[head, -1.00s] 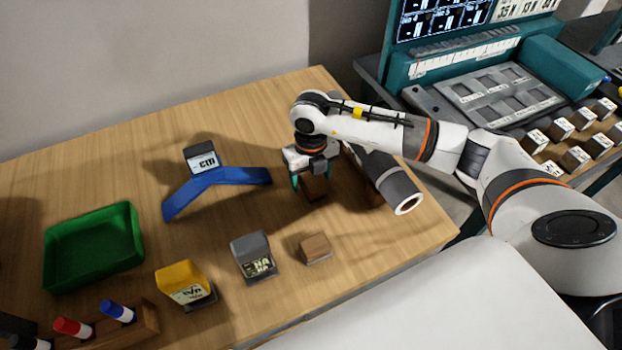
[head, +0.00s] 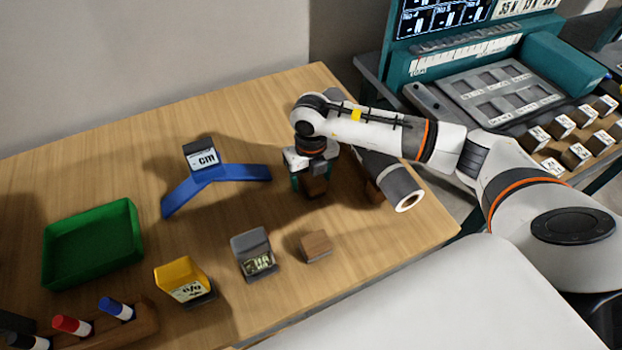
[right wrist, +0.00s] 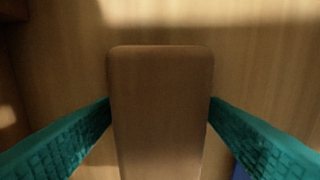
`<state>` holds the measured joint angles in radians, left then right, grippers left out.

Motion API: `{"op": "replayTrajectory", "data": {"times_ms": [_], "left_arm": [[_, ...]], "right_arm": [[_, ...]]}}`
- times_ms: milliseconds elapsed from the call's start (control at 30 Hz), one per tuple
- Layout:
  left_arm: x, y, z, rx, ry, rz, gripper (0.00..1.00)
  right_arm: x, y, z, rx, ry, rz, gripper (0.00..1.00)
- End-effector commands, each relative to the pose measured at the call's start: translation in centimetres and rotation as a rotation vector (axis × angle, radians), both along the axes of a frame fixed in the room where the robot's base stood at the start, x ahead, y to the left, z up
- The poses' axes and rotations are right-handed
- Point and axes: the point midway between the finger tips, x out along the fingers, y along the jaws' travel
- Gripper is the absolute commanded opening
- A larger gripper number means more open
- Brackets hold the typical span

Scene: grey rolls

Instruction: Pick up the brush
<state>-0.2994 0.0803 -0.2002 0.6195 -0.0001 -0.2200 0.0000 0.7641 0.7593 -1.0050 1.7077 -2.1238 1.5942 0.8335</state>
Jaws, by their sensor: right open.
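A brown wooden block (head: 316,187) stands on the table under my right gripper; it may be the brush, but I see no bristles. In the right wrist view the block (right wrist: 160,110) fills the middle, with a rounded top edge. My right gripper (head: 312,181) is open and points down over it. Its teal fingers stand on either side of the block, and I cannot tell whether they touch it. My left gripper is not in view.
A smaller brown block (head: 316,246), a grey box (head: 252,255) and a yellow box (head: 183,280) stand nearer me. A blue angled piece (head: 215,176) and a green tray (head: 92,243) lie left.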

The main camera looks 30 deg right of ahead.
Motion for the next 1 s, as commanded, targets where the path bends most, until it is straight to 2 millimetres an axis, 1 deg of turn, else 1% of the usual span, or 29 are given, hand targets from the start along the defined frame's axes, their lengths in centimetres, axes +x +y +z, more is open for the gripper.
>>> {"op": "replayTrajectory", "data": {"times_ms": [133,433,667,767,800,867,1000], "left_arm": [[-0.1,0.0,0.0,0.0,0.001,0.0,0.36],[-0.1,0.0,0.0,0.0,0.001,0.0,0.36],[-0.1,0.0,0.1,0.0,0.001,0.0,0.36],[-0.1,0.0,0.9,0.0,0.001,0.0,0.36],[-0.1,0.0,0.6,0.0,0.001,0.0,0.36],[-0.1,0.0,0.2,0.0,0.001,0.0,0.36],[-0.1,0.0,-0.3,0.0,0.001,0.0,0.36]], "right_arm": [[0.0,0.0,0.0,0.0,0.0,0.0,0.67],[0.0,0.0,0.0,0.0,0.0,0.0,0.18],[0.0,0.0,0.2,0.0,-0.001,0.0,0.18],[0.0,0.0,0.9,0.0,-0.001,0.0,0.18],[0.1,0.0,1.1,0.001,-0.003,0.0,0.18],[0.1,0.0,2.1,0.0,-0.005,0.001,0.18],[0.2,0.0,5.1,0.001,-0.007,0.001,0.18]]}}
